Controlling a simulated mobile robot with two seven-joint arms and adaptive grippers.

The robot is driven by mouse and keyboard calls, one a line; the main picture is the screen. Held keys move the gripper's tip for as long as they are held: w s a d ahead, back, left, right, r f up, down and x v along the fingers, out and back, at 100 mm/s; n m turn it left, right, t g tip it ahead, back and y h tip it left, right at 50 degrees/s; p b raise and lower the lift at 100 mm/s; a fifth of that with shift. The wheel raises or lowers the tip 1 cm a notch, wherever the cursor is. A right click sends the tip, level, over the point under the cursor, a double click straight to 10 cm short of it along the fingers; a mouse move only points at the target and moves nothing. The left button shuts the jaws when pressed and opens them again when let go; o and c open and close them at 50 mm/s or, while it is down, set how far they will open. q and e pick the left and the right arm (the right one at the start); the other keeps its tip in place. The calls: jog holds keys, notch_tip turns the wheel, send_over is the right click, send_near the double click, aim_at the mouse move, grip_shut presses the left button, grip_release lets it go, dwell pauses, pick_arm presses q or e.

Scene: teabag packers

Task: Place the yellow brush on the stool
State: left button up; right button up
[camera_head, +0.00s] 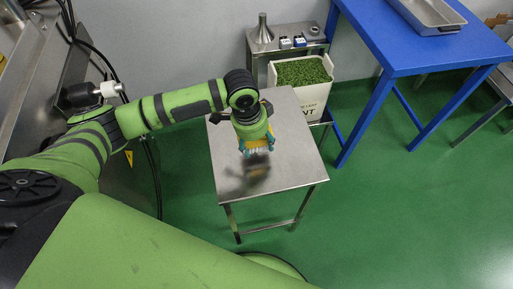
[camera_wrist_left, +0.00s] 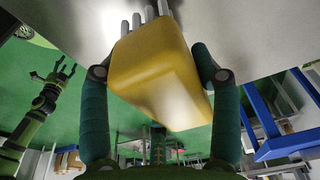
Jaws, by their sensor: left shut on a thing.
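The yellow brush (camera_head: 257,143) is held in my left gripper (camera_head: 258,148) over the steel-topped stool (camera_head: 295,160). Its pale bristles point down, and a dark blurred reflection or shadow lies on the top below. In the left wrist view, the yellow block of the brush (camera_wrist_left: 160,75) sits between the two teal fingers of my left gripper (camera_wrist_left: 160,95), with bristles towards the grey stool top (camera_wrist_left: 250,30). I cannot tell whether the bristles touch the top. My right gripper (camera_wrist_left: 58,72) shows small at the left of the wrist view, its fingers spread and empty.
Behind the stool stands a white bin of green leaves (camera_head: 302,72). A steel side table (camera_head: 290,32) holds a funnel (camera_head: 263,30) and small boxes. A blue table (camera_head: 400,40) with a metal tray (camera_head: 428,14) is at the right. The stool top is otherwise bare.

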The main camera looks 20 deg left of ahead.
aim_at(256, 150)
pick_arm(q)
jog(key=shift+f, duration=1.85)
jog(key=shift+s, duration=0.1)
jog(key=o, duration=1.1)
jog(key=shift+f, duration=0.15)
jog(key=r, duration=0.4)
jog(key=a+r, duration=0.1)
jog(key=r, duration=0.3)
jog(key=s+r, duration=0.1)
jog(key=r, duration=0.3)
jog(key=shift+a+r+p, duration=0.15)
jog(key=shift+a+p, duration=0.05)
jog(key=shift+p, duration=0.15)
